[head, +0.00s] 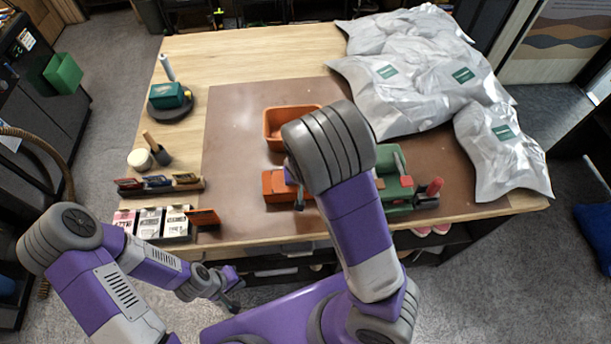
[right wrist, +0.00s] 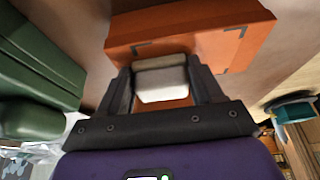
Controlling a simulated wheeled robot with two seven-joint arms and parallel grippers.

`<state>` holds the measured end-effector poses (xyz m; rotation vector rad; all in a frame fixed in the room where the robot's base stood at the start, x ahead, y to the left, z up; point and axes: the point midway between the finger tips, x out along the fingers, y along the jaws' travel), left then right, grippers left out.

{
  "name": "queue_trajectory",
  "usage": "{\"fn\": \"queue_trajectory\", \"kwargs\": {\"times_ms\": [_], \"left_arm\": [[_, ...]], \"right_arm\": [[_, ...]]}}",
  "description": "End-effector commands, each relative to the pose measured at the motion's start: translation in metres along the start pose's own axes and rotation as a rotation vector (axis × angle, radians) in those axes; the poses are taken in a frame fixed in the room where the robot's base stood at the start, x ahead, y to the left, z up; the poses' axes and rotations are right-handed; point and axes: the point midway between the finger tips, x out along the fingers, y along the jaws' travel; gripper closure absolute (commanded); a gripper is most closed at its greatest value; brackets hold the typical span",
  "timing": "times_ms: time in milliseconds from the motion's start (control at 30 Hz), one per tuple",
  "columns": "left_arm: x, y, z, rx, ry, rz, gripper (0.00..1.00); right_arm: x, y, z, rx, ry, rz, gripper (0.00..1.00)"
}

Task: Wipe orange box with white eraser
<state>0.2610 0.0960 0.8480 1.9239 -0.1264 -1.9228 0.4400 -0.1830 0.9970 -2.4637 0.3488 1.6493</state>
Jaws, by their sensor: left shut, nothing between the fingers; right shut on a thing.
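The orange box (head: 274,187) lies on the brown mat in front of an orange bin, partly hidden by my right arm. In the right wrist view the box (right wrist: 235,22) shows a flat face with dark corner marks. The white eraser (right wrist: 162,80) is held between the fingers of my right gripper (right wrist: 163,88), right up against that face; whether it touches cannot be told for certain. In the head view my right gripper (head: 299,195) is mostly hidden by its arm. My left gripper (head: 233,292) is shut and empty, off the table's front edge.
The open orange bin (head: 274,128) stands behind the box. A green case (head: 392,180) is close on the right. Silvery bags (head: 415,85) fill the back right. Small cartons (head: 150,222) and brushes (head: 158,184) line the left. The mat's left part is clear.

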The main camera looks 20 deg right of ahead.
Motion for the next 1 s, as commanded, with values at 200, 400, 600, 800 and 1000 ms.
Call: {"fn": "queue_trajectory", "kwargs": {"times_ms": [200,400,600,800,1000], "left_arm": [[-0.003,0.001,0.000,0.000,0.000,0.000,1.00],[-0.004,0.001,0.000,0.000,0.000,0.000,1.00],[-0.005,0.002,0.000,0.000,0.000,0.000,1.00],[-0.006,0.002,0.000,0.000,0.000,0.000,1.00],[-0.007,0.003,0.000,0.000,0.000,0.000,1.00]], "right_arm": [[-0.002,-0.018,-0.001,-0.003,0.001,-0.001,0.59],[-0.001,-0.024,-0.001,-0.003,0.002,-0.002,0.59],[0.000,-0.041,0.000,-0.004,0.002,-0.002,0.59],[0.001,-0.054,0.000,-0.003,0.001,-0.002,0.59],[0.000,-0.052,-0.001,0.000,0.001,-0.002,0.59]]}}
